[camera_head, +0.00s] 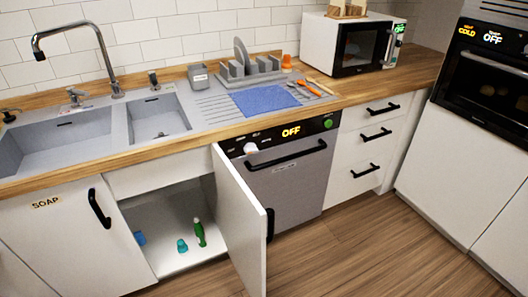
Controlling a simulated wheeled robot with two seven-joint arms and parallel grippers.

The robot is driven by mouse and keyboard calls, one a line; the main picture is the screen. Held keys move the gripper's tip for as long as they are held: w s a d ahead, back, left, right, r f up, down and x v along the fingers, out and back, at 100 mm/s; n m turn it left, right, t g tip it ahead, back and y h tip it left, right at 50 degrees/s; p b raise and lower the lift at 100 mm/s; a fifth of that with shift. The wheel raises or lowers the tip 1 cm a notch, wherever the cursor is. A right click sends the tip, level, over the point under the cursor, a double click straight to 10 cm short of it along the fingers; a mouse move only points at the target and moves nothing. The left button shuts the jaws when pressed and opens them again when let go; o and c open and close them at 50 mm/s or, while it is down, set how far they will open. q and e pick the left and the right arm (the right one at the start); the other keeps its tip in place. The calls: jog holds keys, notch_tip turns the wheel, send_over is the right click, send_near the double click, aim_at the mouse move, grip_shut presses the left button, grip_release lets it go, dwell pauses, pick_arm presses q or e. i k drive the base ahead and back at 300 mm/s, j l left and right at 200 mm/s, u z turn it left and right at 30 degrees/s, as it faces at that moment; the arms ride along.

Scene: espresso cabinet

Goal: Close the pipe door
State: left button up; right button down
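A white cabinet door (238,222) under the sink stands swung open, jutting out toward the camera in front of the dishwasher's left part. It appears to be the pipe door, but no label shows on it. Part of its black handle (269,225) sticks out past its right side. The open compartment (160,215) to its left holds a green bottle (199,232), a teal item (182,245) and a blue item (140,238). Neither of my grippers shows in the head view.
A shut door labelled SOAP (60,240) is left of the compartment. The dishwasher (290,180) is shut, its black handle (287,155) sticking out behind the open door. Shut drawers (365,150) stand farther right. The wooden floor (350,255) in front is clear.

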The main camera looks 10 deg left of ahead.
aim_at(244, 219)
jog(key=l+u, duration=0.1)
jog(key=u, duration=0.3)
jog(key=l+u, duration=0.15)
jog(key=u, duration=0.25)
jog(key=k+l+u, duration=0.2)
jog(key=l, duration=0.2)
jog(key=k+l+u, duration=0.15)
jog(key=l, duration=0.25)
jog(key=k+l+u, duration=0.2)
jog(key=l, duration=0.15)
jog(key=k+l+u, duration=0.2)
jog(key=l, duration=0.15)
jog(key=i+l, duration=0.15)
jog(key=l, duration=0.2)
jog(key=i+l+u, duration=0.15)
jog(key=l, duration=0.15)
jog(key=i+l, duration=0.1)
jog(key=l, duration=0.25)
jog(key=i+l+u, duration=0.2)
jog(key=i, duration=0.25)
jog(key=i+l+u, duration=0.15)
jog(key=i+l, duration=0.3)
